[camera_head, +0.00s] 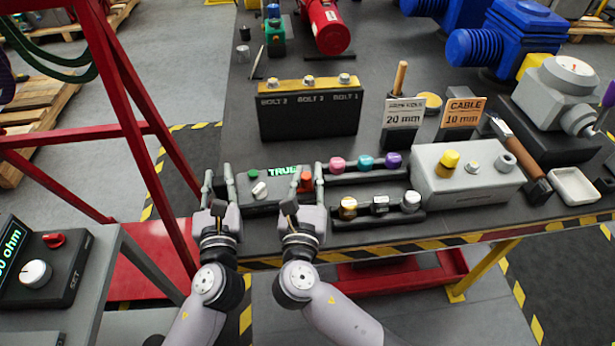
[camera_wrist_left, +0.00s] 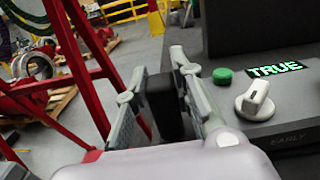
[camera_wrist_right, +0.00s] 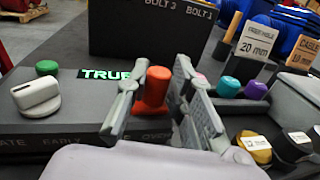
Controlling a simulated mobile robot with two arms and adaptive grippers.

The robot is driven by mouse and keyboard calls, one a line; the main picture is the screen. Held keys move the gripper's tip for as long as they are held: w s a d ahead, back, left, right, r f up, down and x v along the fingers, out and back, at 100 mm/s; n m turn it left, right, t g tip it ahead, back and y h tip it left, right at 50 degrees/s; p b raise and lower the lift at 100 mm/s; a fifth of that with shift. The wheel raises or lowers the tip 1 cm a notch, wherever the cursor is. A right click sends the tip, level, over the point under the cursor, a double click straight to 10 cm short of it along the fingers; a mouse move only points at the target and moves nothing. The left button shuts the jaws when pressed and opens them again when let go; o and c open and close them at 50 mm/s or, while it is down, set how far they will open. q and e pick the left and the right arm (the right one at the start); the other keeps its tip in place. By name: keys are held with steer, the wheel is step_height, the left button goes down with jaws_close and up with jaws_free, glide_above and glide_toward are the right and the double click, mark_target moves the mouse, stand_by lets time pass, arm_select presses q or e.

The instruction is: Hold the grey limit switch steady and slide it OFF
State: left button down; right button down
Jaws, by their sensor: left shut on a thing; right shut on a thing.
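The limit switch (camera_head: 280,200) is a dark grey box near the table's front edge, with a lit green TRUE display (camera_head: 283,171). It has a green button (camera_wrist_left: 222,76), a white knob (camera_wrist_right: 37,94) and a red knob (camera_wrist_right: 154,88) at its right end. My left gripper (camera_head: 218,178) is at the box's left end, its fingers on either side of a black block (camera_wrist_left: 164,105). Whether that block joins the box is hidden. My right gripper (camera_head: 308,177) has its fingers around the red knob. The fingers partly cover the knob's base.
Right of my right gripper are a rack of coloured knobs (camera_head: 365,163), a lower rack (camera_head: 380,207) and a light grey box (camera_head: 466,180). A black bolt block (camera_head: 309,115) stands behind. A red frame (camera_head: 130,90) rises left of the table.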

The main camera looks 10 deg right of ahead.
mark_target(290, 181)
arm_select(q)
steer(key=shift+d, duration=0.1)
arm_select(e)
steer(key=shift+a, duration=0.1)
steer(key=a, duration=0.3)
steer(key=shift+s+a, duration=0.1)
steer(key=shift+a, duration=0.15)
arm_select(q)
steer(key=shift+d, duration=0.1)
arm_select(e)
steer(key=shift+a, duration=0.1)
steer(key=c, duration=1.5)
jaws_free()
